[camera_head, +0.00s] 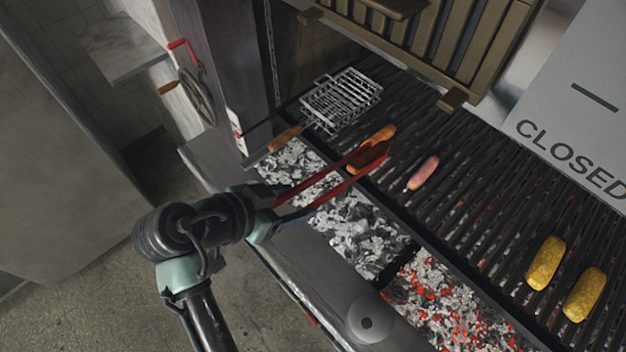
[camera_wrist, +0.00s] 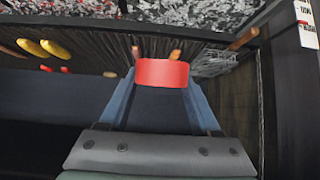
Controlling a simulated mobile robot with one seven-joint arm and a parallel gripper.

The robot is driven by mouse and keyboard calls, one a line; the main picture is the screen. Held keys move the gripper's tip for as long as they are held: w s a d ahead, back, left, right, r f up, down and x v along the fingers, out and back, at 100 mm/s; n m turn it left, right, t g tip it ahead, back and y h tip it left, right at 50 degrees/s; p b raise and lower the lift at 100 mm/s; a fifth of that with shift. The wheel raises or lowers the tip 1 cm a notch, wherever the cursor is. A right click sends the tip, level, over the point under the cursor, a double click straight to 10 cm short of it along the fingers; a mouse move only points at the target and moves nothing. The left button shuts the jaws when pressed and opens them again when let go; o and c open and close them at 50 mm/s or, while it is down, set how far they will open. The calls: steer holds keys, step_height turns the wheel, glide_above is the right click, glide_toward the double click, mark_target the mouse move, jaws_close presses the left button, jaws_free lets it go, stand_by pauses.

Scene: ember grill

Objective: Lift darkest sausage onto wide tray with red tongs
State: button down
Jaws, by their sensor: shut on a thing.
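My gripper (camera_head: 283,208) is shut on the red tongs (camera_head: 342,185), whose arms reach out over the grill. In the wrist view, the tongs' red end (camera_wrist: 162,73) sits between my gripper's fingers (camera_wrist: 162,92). A dark brown-red sausage (camera_head: 366,158) is at the tong tips, between the two arms; I cannot tell whether it is pinched or raised off the grate. A lighter orange-brown sausage (camera_head: 382,134) lies just beyond it. A pink sausage (camera_head: 423,172) lies apart to the right. I cannot make out a wide tray in either view.
The slatted grate (camera_head: 470,190) runs over the grill, with two corn cobs (camera_head: 545,262) at the right. A wire basket (camera_head: 340,100) with a wooden handle stands behind the sausages. Ash and glowing coals (camera_head: 445,300) lie in front. A CLOSED panel (camera_head: 575,110) borders the right.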

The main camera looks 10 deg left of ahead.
steer(key=s+a+t+h+b, duration=0.4)
steer(key=s+a+t+b, duration=0.1)
steer(key=s+a+b, duration=0.2)
steer(key=shift+s+b, duration=0.55)
steer(key=shift+s, duration=0.3)
steer(key=shift+r, duration=0.15)
steer(key=shift+g+y+p, duration=2)
steer(key=shift+g+p, duration=0.5)
steer(key=shift+p, duration=0.65)
